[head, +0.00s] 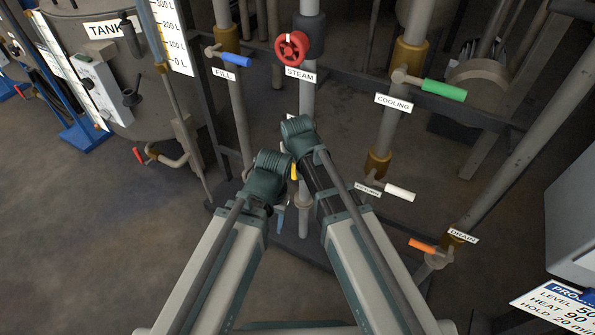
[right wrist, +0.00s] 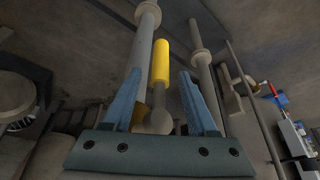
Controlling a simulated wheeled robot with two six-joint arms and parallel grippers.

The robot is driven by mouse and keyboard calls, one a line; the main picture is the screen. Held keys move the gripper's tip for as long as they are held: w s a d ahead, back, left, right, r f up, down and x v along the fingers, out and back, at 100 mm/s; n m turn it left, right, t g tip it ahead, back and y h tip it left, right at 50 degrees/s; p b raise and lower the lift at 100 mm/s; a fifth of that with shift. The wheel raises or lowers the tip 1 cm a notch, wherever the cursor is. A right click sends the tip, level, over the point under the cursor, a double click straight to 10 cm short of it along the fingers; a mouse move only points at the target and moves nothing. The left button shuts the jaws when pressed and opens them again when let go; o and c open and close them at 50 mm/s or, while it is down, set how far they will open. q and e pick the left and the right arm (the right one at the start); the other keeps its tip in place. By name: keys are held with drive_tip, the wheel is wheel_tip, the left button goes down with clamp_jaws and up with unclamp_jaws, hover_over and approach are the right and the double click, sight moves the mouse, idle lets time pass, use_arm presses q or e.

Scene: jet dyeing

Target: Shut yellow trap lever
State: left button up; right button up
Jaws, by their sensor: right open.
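The yellow trap lever (right wrist: 160,62) shows in the right wrist view as a yellow grip on a grey stem, with a rounded grey fitting (right wrist: 158,121) at its base. My right gripper (right wrist: 160,76) is open, with one blue finger on each side of the lever in this view. Gaps show on both sides, and I cannot tell how deep the lever sits between the fingers. In the head view only a small yellow piece (head: 294,172) shows between my two wrists. My left wrist (head: 272,165) hides most of its gripper, so its jaws cannot be read.
Nearby are the blue fill lever (head: 236,61), red steam wheel (head: 292,49), green cooling lever (head: 443,90), white lever (head: 400,192) and orange drain lever (head: 422,245). Vertical pipes stand close around my wrists. Open floor (head: 80,220) lies at the left.

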drive_tip(key=shift+b+x, duration=0.65)
drive_tip(key=shift+x, duration=0.6)
clamp_jaws()
idle(0.5)
